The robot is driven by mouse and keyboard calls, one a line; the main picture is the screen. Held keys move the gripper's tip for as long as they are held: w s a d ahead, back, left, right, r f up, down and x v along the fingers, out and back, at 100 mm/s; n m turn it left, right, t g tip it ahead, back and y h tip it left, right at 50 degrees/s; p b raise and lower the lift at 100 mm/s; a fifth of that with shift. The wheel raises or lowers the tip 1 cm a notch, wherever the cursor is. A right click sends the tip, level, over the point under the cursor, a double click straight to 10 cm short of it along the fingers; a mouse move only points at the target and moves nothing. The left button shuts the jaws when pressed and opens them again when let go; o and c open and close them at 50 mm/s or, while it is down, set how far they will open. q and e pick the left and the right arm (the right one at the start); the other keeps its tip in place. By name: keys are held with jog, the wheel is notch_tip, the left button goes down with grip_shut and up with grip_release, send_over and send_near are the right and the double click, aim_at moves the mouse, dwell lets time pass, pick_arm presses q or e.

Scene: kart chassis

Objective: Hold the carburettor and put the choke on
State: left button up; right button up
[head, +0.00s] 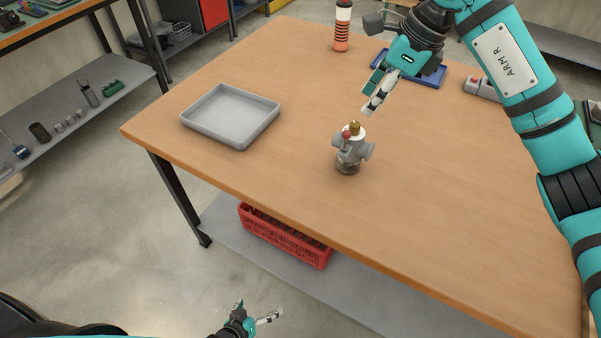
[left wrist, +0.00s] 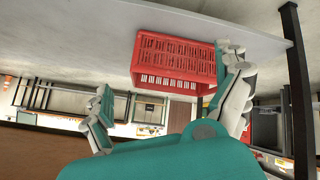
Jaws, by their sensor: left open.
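The carburettor (head: 348,158) stands upright on the wooden table, near its front edge. It is a small grey body with side stubs, a brass piece on top and a small red part (head: 346,133) at its upper left. I cannot tell which part is the choke. My right gripper (head: 370,106) is above and behind the carburettor, pointing down toward it and apart from it. Its finger gap is not clear. My left gripper (head: 259,308) is low in front of the table, open and empty, well away from the carburettor. Its spread fingers also show in the left wrist view.
A grey tray (head: 231,116) lies at the table's left. A blue tray (head: 426,79) and an orange-and-black striped cylinder (head: 342,28) are at the back. A red crate (head: 284,235) sits on the shelf below the table. The table's front right is clear.

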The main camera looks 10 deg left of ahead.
aim_at(354, 134)
pick_arm(q)
jog(key=w+d+r+n+t+h, duration=0.1)
jog(key=w+d+r+t+h, duration=0.2)
jog(key=r, duration=1.2)
jog(key=w+d+r+n+t+h, duration=0.15)
jog(key=w+d+r+t, duration=0.25)
jog(key=r, duration=1.1)
jog(key=w+d+r+n+t+h, duration=0.1)
jog(key=w+d+r+t+h, duration=0.25)
jog(key=r, duration=1.05)
jog(key=w+d+m+g, duration=0.1)
jog(key=w+d+m, duration=0.1)
jog(key=w+m, duration=0.2)
jog(key=w+d+m+g, duration=0.2)
jog(key=w+d+m, duration=0.1)
jog(key=w, duration=0.6)
jog(key=w+d+m+g, duration=0.1)
jog(key=w+d+m, duration=0.1)
jog(key=w+m, duration=0.3)
jog(key=shift+w+d+y, duration=0.25)
jog(key=shift+w+y, duration=0.15)
jog(key=shift+w, duration=0.75)
